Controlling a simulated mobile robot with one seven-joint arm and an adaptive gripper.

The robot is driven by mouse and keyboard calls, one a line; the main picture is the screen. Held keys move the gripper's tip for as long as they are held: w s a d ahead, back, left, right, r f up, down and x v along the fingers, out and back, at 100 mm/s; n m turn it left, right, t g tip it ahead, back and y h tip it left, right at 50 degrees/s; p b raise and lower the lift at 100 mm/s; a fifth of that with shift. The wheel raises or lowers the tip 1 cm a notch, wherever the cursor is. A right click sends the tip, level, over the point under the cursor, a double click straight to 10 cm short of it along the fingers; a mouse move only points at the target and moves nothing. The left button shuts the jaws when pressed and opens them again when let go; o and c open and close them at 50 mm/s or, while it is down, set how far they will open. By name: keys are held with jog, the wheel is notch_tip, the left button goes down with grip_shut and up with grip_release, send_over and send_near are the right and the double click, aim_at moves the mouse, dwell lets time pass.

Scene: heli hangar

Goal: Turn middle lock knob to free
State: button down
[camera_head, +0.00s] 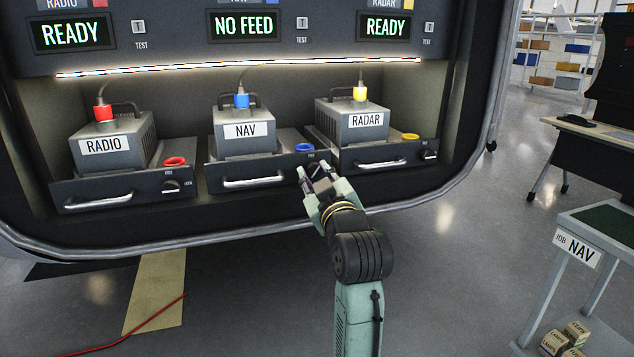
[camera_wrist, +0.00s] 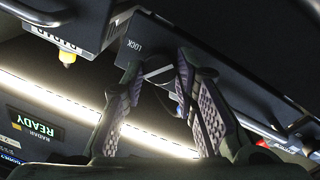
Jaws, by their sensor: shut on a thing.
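The NAV unit (camera_head: 245,128) is the middle of three grey boxes on black trays in the bay. Its tray (camera_head: 262,172) has a silver handle and a blue ring socket. The tray's lock knob sits at its right front corner, mostly hidden behind my gripper (camera_head: 311,178) in the head view. In the wrist view my gripper (camera_wrist: 165,85) has both fingers closed around the small knob (camera_wrist: 158,73), beside a "LOCK" label. A plug with a blue collar (camera_head: 241,101) is in the top of the NAV unit. The display above it reads "NO FEED".
The RADIO unit (camera_head: 112,142) stands left with a red plug. The RADAR unit (camera_head: 352,122) stands close on the right with a yellow plug; its knob (camera_head: 430,155) is clear. A cart labelled NAV (camera_head: 577,249) stands at the right.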

jog(key=n+b, duration=0.2)
jog(key=n, duration=0.2)
jog(key=shift+f+n+y, duration=0.15)
jog(key=shift+n+y, duration=0.25)
jog(key=shift+n+b, duration=1)
jog(key=shift+n, duration=0.5)
jog(key=c, duration=1.3)
grip_release()
jog(key=v, duration=0.8)
jog(key=shift+d, duration=0.1)
